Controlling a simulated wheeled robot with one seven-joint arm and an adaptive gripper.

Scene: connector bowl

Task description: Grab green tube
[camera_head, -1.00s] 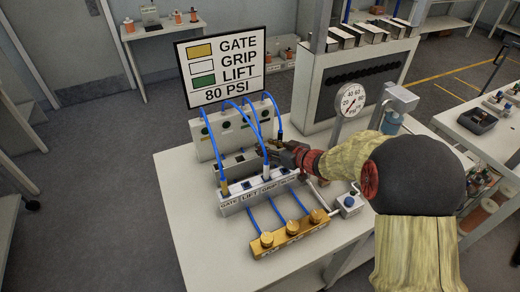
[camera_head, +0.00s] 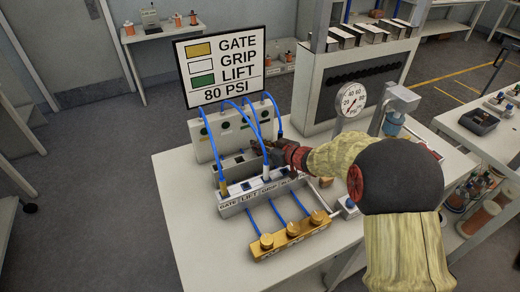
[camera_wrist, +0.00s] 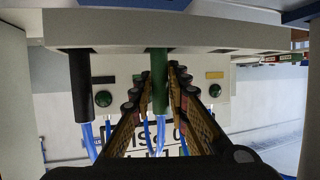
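The green tube connector (camera_wrist: 158,82) hangs from the pale block (camera_wrist: 170,28) in the wrist view, with a blue tube running from its end. My gripper (camera_wrist: 156,88) is open, with one finger on each side of the green connector. The right finger is very close to it; a narrow gap shows on the left. I cannot tell whether either finger touches. In the head view my gripper (camera_head: 268,150) is at the rear connector row, below the rightmost blue tube, and hides the green connector.
A black connector (camera_wrist: 80,85) hangs to the left in the wrist view. Blue tubes arch close around my gripper. A labelled front block (camera_head: 250,198) holds a yellow-ended and a white-ended tube. A brass manifold (camera_head: 290,238), gauge (camera_head: 351,100) and sign (camera_head: 222,68) stand nearby.

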